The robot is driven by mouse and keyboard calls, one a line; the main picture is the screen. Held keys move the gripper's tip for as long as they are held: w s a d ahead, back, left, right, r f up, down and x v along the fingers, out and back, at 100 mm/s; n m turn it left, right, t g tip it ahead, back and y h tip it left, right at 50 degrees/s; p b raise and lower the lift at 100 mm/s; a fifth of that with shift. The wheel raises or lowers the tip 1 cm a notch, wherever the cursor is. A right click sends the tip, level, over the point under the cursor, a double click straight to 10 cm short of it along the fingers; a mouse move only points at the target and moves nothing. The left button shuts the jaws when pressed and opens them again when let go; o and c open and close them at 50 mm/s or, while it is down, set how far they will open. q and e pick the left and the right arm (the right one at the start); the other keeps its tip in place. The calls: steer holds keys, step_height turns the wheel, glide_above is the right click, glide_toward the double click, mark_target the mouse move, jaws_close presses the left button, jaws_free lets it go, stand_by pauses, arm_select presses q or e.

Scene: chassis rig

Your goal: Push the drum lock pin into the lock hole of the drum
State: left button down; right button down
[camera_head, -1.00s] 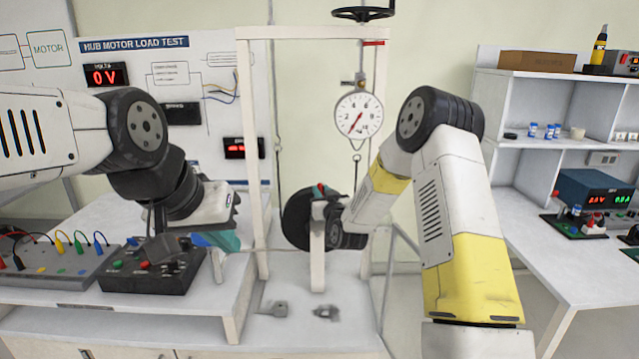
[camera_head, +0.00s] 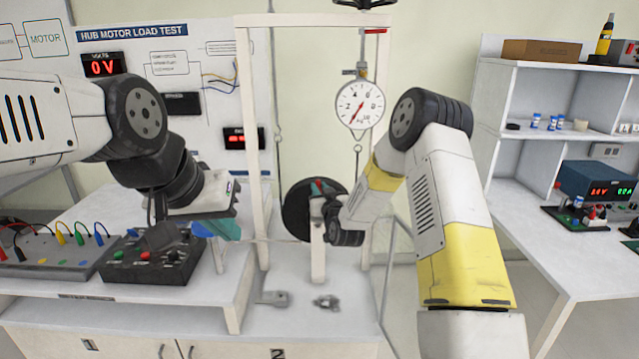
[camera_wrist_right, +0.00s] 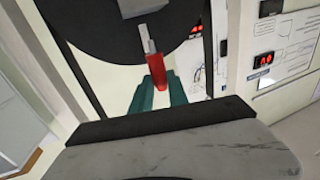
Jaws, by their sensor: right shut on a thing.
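The drum (camera_head: 299,212) is a black disc in the middle of the white frame. In the right wrist view its dark face (camera_wrist_right: 95,40) fills the top. The drum lock pin shows there as a red handle (camera_wrist_right: 157,71) with a grey metal part (camera_wrist_right: 146,38) in front of the drum. My right gripper (camera_wrist_right: 158,86) has its teal fingers on both sides of the red handle and is shut on it. I cannot tell whether the pin's tip is in the lock hole. My left gripper (camera_head: 222,230) is by the black control box; its opening is unclear.
The white frame (camera_head: 252,150) surrounds the drum, with a dial scale (camera_head: 359,104) hanging above. A black control box (camera_head: 150,257) stands left. Two small grey parts, a bracket (camera_head: 272,298) and a clamp-like piece (camera_head: 326,302), lie on the bench below. A shelf (camera_head: 500,95) is at right.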

steer(key=shift+f, duration=1.05)
steer(key=shift+f, duration=1.4)
stand_by(0.5)
steer(key=c, duration=1.2)
jaws_free()
steer(key=shift+s, duration=0.1)
steer(key=shift+v, duration=3.85)
